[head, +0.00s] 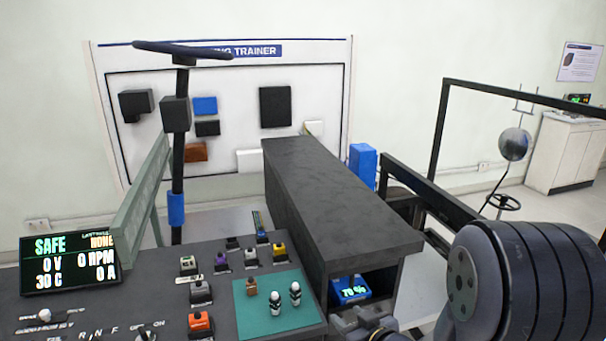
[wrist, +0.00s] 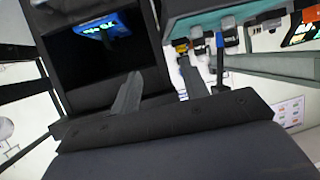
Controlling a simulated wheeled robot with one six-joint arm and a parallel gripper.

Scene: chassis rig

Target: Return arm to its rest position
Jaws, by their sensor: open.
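My gripper (head: 365,325) shows at the bottom of the head view, in front of the open end of the long dark box (head: 340,205). In the wrist view my gripper (wrist: 158,92) has its two grey fingers spread well apart with nothing between them. A blue device with a lit green readout (head: 350,289) sits inside the box opening, beyond the fingers. It also shows in the wrist view (wrist: 100,25). My dark, rounded arm link fills the lower right of the head view.
A teal mat (head: 255,316) with small black-and-white pieces lies left of the box. Several coloured connectors stand beside it. A display reading SAFE (head: 68,263) is at the left. A steering column (head: 178,150) rises behind. A dark frame (head: 437,140) stands at the right.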

